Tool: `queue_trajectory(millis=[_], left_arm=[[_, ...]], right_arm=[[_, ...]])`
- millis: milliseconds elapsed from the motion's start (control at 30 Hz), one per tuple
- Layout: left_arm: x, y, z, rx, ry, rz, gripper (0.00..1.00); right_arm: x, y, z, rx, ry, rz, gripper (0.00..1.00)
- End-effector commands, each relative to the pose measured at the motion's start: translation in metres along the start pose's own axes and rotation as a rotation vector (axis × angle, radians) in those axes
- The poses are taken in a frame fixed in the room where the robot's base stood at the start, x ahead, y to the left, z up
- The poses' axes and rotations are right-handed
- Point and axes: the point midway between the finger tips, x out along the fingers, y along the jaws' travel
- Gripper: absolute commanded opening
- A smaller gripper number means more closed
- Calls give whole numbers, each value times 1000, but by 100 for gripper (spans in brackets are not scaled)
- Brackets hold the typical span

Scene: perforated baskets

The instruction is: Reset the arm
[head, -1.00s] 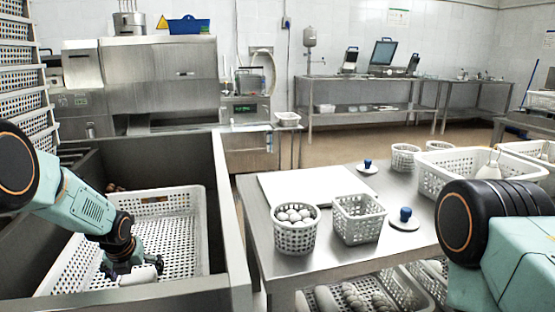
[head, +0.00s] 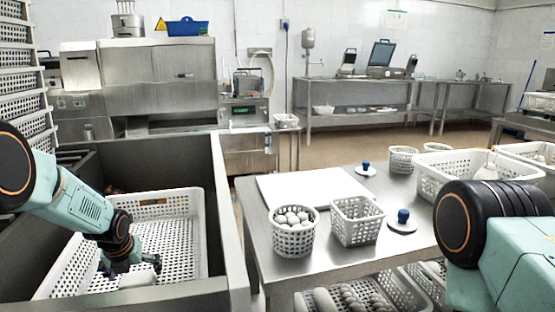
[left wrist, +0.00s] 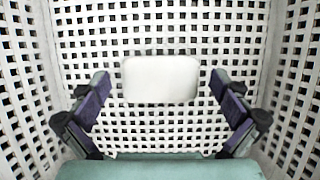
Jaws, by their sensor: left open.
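My left arm reaches down into a large white perforated basket (head: 190,225) in the metal sink at the left. My left gripper (head: 132,268) is open low inside the basket. In the left wrist view, its two dark fingers (left wrist: 160,88) are spread wide. A smooth white block (left wrist: 160,78) lies on the basket floor between and beyond them, with a gap on each side. The block (head: 138,279) also shows under the gripper in the head view, partly hidden. My right arm shows at the right edge, but its gripper is out of view.
Perforated basket walls surround the left gripper, and the sink rim (head: 232,235) stands to its right. The metal table holds a white board (head: 310,186), a round basket of pale egg-like items (head: 293,240), an empty square basket (head: 357,225) and blue-knobbed lids (head: 403,222).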

Motion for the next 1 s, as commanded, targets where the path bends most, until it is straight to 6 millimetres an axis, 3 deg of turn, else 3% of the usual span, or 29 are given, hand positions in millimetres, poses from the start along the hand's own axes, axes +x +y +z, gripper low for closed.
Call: queue_trajectory(millis=[100,300,867,1000], left_arm=[[21,0,-10,1,2,0,100],[-20,0,-3,0,-1,-1,100],[-108,0,-4,0,-1,-1,100],[-85,0,-7,0,1,1,100]], right_arm=[[12,0,0,0,0,0,40],[-11,0,0,0,1,0,40],[-45,0,0,0,0,0,40],[-34,0,0,0,0,0,40]])
